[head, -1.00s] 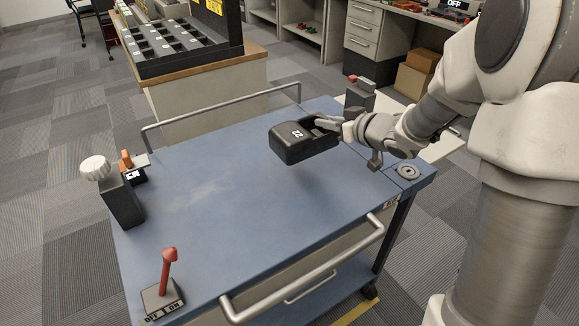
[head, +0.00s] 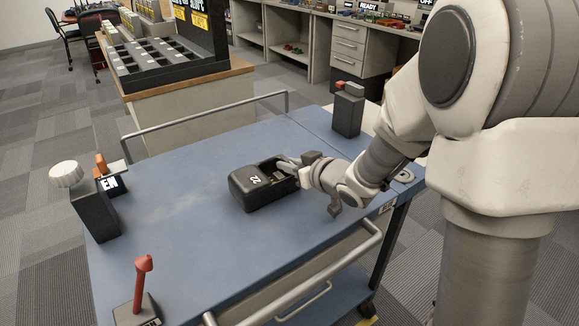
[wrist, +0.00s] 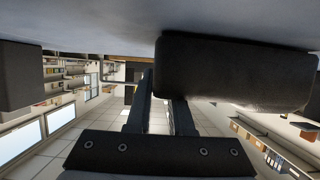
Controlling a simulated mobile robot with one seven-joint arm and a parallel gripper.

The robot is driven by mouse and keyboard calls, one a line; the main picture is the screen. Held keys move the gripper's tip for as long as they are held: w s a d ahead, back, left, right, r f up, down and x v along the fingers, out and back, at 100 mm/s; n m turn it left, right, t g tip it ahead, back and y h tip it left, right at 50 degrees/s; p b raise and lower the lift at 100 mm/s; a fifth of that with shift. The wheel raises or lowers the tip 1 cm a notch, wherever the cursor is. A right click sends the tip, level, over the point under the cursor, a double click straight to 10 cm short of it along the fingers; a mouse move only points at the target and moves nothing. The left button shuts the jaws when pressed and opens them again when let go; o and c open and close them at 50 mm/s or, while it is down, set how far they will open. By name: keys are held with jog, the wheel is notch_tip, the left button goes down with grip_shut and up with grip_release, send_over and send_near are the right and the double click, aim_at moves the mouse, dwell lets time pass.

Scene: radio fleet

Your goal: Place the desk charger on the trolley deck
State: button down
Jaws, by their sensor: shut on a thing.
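The desk charger (head: 262,188) is a black box with a white "22" label and an open recess on its right side. It is upright at the middle of the blue trolley deck (head: 180,220), on it or very slightly above it; I cannot tell which. My gripper (head: 289,163) is shut on the charger's right side, reaching in from the right. In the wrist view the charger (wrist: 235,70) is a dark block against the deck (wrist: 110,25), beside my gripper's fingers (wrist: 160,92). The exact grip is partly hidden.
A black block with a red knob (head: 347,112) stands at the deck's back right. A white-knobbed black block (head: 95,212) stands at the left, and a red lever (head: 142,285) at the front left. A grey rail (head: 205,123) edges the back. Deck around the charger is clear.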

jog(key=shift+f, duration=0.2)
jog(key=c, duration=0.8)
grip_release()
jog(key=shift+r, duration=0.1)
